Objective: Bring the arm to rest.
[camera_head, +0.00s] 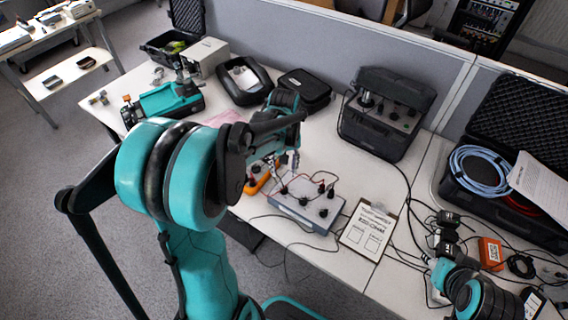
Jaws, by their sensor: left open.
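My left arm (190,170) is teal and black and reaches from the lower left over the table (325,150). My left gripper (283,164) is open, with its fingers pointing down above or just behind a grey box (310,204) with black knobs and red and black leads. I cannot tell whether the fingers touch anything. An orange device (262,180) lies partly hidden beside that box. My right arm (480,295) shows at the lower right. My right gripper (446,236) is dark and small over the right table, and its fingers are unclear.
A clipboard (368,229) lies right of the grey box. A black instrument case (385,112) stands behind, near the partition (400,58). An open case with blue cable (478,172) is at the right. Loose cables cross the front. Bare table shows between grey box and instrument case.

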